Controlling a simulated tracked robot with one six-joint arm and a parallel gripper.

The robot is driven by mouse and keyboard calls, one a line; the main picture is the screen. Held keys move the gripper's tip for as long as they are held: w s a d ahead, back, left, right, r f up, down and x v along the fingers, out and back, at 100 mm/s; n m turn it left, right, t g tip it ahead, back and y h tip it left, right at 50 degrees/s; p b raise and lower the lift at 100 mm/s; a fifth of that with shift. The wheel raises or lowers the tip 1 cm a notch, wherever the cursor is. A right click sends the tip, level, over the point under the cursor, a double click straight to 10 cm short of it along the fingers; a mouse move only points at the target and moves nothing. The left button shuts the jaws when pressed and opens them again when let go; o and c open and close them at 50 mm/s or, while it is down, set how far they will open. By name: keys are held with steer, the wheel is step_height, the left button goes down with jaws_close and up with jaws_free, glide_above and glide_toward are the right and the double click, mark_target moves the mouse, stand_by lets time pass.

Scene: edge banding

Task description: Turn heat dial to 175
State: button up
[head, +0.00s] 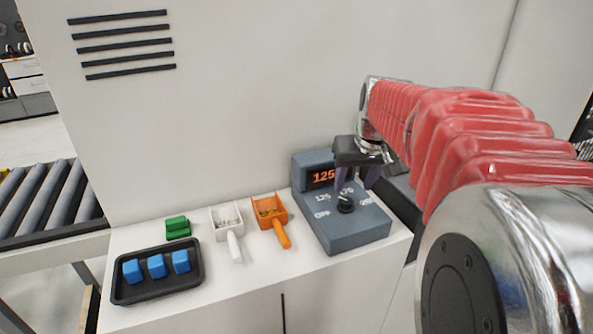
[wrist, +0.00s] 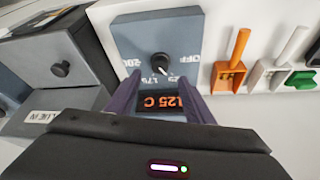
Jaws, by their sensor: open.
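The heat dial (head: 346,204) is a black round knob on a blue-grey control box (head: 353,239) on the white top. Its display (head: 323,175) reads 125 in orange. OFF, 125 and 175 show around the dial in the head view; 200 also shows in the wrist view. In the wrist view the dial (wrist: 160,63) has a white pointer mark, seemingly toward the 125 side. My gripper (head: 357,184) is open above the box, its dark purple fingers near the dial. In the wrist view the fingers (wrist: 160,77) are spread either side of the display, just short of the dial; contact is not visible.
Another knobbed unit (wrist: 62,55) stands beside the box in the wrist view. A white panel rises behind.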

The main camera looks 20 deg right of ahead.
mark_target(345, 200)
steer(key=x, duration=0.7)
steer(key=shift+w+d+f, duration=0.1)
steer(key=shift+w+f, duration=0.05)
steer(key=shift+f, duration=0.2)
steer(key=shift+c, duration=0.2)
steer(key=c, duration=0.9)
steer(key=shift+a, duration=0.35)
steer(key=shift+c, duration=0.5)
steer(key=shift+d, duration=0.25)
steer(key=shift+m, duration=0.6)
steer(key=shift+w+a+m+g+h, duration=0.1)
steer(key=shift+m+g+h, duration=0.3)
steer(key=shift+m, duration=0.75)
steer(key=shift+w+a+m+g+h, duration=0.1)
steer(key=shift+m+h, duration=0.5)
steer(key=shift+m, duration=0.55)
steer(key=shift+w+a+m+g+h, duration=0.15)
steer(key=shift+m+g, duration=0.4)
steer(key=shift+m, duration=0.95)
steer(key=shift+w+m+g+h, duration=0.1)
steer(key=shift+m+g+h, duration=0.3)
steer(key=shift+m, duration=1.1)
